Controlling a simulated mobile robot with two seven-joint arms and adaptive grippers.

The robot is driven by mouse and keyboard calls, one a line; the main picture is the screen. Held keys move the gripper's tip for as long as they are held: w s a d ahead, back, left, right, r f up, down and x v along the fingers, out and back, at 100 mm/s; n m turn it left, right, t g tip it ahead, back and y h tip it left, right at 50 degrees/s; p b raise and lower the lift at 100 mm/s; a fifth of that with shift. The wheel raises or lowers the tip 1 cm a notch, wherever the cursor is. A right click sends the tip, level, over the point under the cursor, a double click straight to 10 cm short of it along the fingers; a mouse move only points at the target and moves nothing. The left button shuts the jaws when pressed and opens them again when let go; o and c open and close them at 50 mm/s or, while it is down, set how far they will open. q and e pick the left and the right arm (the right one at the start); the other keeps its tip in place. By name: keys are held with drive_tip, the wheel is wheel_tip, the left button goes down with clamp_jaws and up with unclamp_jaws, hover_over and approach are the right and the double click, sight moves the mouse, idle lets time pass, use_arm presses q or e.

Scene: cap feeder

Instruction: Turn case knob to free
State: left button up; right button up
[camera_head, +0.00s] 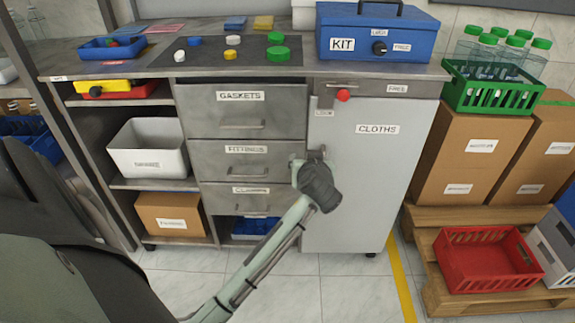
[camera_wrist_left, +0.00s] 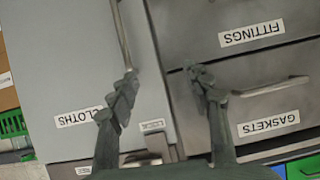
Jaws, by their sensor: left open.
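The blue case marked KIT (camera_head: 345,55) stands on the right end of the bench top in the head view. Its round black case knob (camera_head: 379,48) is on the front face, with one small label above it and one marked FREE to its right. Which way the knob points is too small to tell. My left gripper (camera_head: 307,158) is open and empty, below the case, in front of the line between the drawers and the CLOTHS door. In the left wrist view its two fingers (camera_wrist_left: 163,75) are spread apart. The case is not visible there. My right gripper is not in view.
A red knob (camera_head: 343,95) is at the top of the CLOTHS door (camera_head: 360,190). The drawers (camera_head: 243,110) have protruding handles. Colored caps lie on a dark mat (camera_head: 262,57) left of the case. A green crate of bottles (camera_head: 490,95) stands on boxes at right.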

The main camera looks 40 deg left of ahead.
use_arm(q)
drive_tip(key=shift+s+a+f, duration=0.35)
drive_tip(key=shift+s+f, duration=0.35)
drive_tip(key=shift+s, duration=0.15)
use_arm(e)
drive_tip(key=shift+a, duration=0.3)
use_arm(q)
drive_tip(key=s+d+f+m+g+h, duration=0.3)
drive_tip(key=s+d+f+m, duration=0.1)
drive_tip(key=s+f, duration=0.7)
drive_tip(key=s+d+f+m+g+h, duration=0.3)
drive_tip(key=s+d+f+m, duration=0.2)
drive_tip(key=s+f, duration=0.6)
drive_tip(key=shift+s+d+f+h, duration=0.15)
drive_tip(key=shift+s+f+h, duration=0.2)
drive_tip(key=shift+s, duration=0.5)
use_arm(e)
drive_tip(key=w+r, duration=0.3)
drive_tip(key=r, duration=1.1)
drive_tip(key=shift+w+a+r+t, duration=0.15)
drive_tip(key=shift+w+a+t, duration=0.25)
use_arm(q)
drive_tip(key=shift+r, duration=0.1)
